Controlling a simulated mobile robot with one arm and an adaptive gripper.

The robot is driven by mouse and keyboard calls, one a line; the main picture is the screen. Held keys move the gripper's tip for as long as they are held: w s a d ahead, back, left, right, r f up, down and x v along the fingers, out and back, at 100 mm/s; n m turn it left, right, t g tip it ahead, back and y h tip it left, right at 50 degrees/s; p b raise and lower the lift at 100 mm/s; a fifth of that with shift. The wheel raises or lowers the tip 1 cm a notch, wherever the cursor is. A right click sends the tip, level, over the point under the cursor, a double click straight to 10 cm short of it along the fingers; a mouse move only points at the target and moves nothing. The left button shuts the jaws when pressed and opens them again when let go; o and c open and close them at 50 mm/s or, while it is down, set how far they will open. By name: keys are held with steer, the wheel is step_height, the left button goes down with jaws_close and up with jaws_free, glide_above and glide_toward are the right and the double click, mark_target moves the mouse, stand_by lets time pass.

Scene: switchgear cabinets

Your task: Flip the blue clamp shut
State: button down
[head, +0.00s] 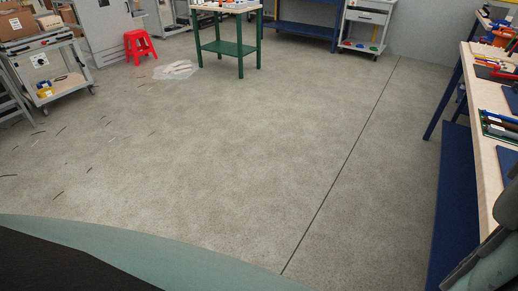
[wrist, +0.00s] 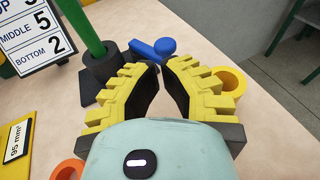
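In the wrist view a blue piece (wrist: 152,50), which looks like the blue clamp or its handle, lies just beyond my fingertips. It has a short bar and a rounded end at the right. How far shut it stands, I cannot tell. My gripper (wrist: 162,68) has yellow stepped fingers with black pads. They lean toward each other with a narrow gap at the tips and nothing between them. They appear apart from the blue piece. In the head view neither the clamp nor my fingertips can be made out.
Left of the fingers a green rod (wrist: 80,27) stands in a black holder (wrist: 103,68), near a sign (wrist: 38,34) reading MIDDLE 5, BOTTOM 2. A yellow ring (wrist: 234,82) is at the right, an orange ring (wrist: 67,170) at lower left.

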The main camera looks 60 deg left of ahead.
steer(key=shift+x, duration=1.2)
